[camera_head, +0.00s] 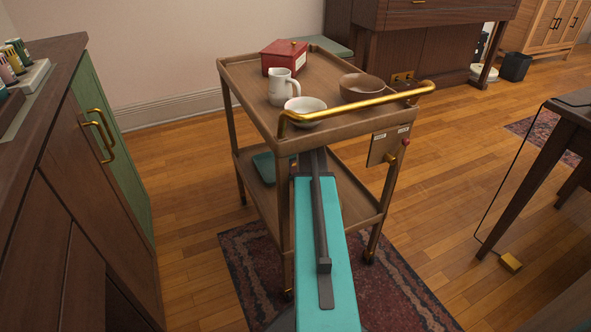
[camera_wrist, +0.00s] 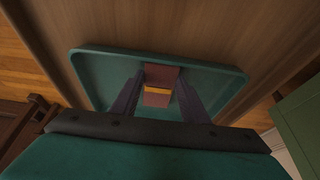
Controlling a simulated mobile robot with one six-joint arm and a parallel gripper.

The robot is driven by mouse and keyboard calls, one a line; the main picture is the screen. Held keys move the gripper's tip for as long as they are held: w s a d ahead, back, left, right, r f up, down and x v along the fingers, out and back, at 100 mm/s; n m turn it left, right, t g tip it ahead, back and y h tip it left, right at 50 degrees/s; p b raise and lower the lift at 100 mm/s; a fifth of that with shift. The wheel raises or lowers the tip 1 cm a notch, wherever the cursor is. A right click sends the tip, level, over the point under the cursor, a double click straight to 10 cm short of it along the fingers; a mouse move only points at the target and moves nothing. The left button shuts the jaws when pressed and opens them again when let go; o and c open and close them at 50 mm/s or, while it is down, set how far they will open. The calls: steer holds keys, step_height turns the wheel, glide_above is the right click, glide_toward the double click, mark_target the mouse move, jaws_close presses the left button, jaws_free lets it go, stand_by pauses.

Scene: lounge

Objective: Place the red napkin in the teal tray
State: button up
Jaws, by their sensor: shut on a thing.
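The red napkin (camera_wrist: 160,74), a folded reddish piece with a yellow band, is between the fingers of my gripper (camera_wrist: 158,89) in the wrist view. My gripper is shut on it. The teal tray (camera_wrist: 92,58) lies behind and around the napkin in that view; the napkin shows against its floor. I cannot tell whether the napkin touches the tray. In the head view the teal tray (camera_head: 264,166) shows partly on the cart's lower shelf, and my arm and the upper shelf hide my gripper and the napkin.
The wooden cart (camera_head: 234,80) has a brass handle (camera_head: 360,104) along its near edge. Its upper shelf holds a red box (camera_head: 284,58), a white mug (camera_head: 281,87), a white bowl (camera_head: 305,106) and a brown bowl (camera_head: 360,88). A cabinet (camera_head: 50,150) stands left; a dark table (camera_head: 560,120) stands right.

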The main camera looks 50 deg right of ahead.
steer(key=shift+f, duration=0.1)
stand_by(0.3)
steer(key=o, duration=1.1)
steer(key=shift+s+r+p, duration=0.15)
steer(key=shift+r+p, duration=0.15)
steer(key=shift+r, duration=0.25)
steer(key=p+v, duration=0.2)
steer(key=v, duration=0.2)
steer(key=shift+s+a+r, duration=0.1)
steer(key=shift+r, duration=0.2)
steer(key=shift+s+a+f, duration=0.15)
steer(key=shift+s+a, duration=0.05)
steer(key=shift+s, duration=0.3)
steer(key=shift+s+a+f+p, duration=0.1)
steer(key=shift+s+a+p, duration=0.5)
steer(key=shift+s, duration=1.05)
steer(key=shift+s+a+r+p, duration=0.1)
steer(key=shift+s+a+p, duration=0.55)
steer(key=shift+s, duration=1)
steer(key=shift+s+a+f+p, duration=0.1)
steer(key=shift+s+a+p, duration=0.5)
steer(key=shift+s, duration=1.1)
